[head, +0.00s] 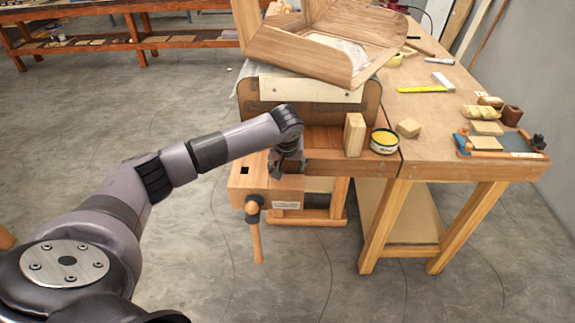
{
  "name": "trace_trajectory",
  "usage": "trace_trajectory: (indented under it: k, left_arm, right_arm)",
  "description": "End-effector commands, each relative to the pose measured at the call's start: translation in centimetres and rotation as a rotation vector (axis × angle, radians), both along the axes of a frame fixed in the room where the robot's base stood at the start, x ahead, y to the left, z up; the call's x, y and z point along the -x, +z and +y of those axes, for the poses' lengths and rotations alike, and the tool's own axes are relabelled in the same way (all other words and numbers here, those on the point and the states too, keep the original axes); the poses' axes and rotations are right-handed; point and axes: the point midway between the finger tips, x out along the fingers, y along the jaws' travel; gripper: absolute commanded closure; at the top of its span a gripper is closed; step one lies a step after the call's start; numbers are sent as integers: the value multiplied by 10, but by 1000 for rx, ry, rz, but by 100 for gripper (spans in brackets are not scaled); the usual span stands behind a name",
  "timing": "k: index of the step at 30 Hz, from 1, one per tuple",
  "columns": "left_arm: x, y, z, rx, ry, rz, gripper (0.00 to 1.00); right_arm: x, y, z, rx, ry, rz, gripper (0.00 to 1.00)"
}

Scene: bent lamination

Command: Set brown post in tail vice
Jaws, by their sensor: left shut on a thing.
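The tail vice (262,190) is a wooden block with a screw and handle at the left end of the bench. A dark square hole shows in its top. My left gripper (287,172) points down over the right part of the vice top, to the right of that hole. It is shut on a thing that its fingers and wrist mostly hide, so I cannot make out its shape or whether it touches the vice. I cannot clearly pick out the brown post. My right gripper is not in view.
Just right of my gripper, an upright wooden block (354,134) and a yellow-filled tin (384,141) stand on the bench edge. A large bent wooden piece (290,55) rises behind. A blue tray (500,145) lies at the right. Floor left of the vice is clear.

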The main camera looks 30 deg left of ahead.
Motion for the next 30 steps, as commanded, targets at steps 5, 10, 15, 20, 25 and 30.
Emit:
trace_trajectory:
  k: [5,10,15,20,25,30]
  left_arm:
    - [0,-1,1,0,1,0,77]
    - [1,-1,1,-1,2,2,77]
    - [1,-2,2,-2,2,2,33]
    - [1,-2,2,-4,3,4,22]
    - [2,-2,4,-6,5,5,19]
    - [2,-2,5,-8,6,7,26]
  right_arm:
    - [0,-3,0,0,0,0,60]
    - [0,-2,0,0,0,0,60]
    - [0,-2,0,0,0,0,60]
    - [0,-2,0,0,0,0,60]
    - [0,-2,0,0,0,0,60]
    - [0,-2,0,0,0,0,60]
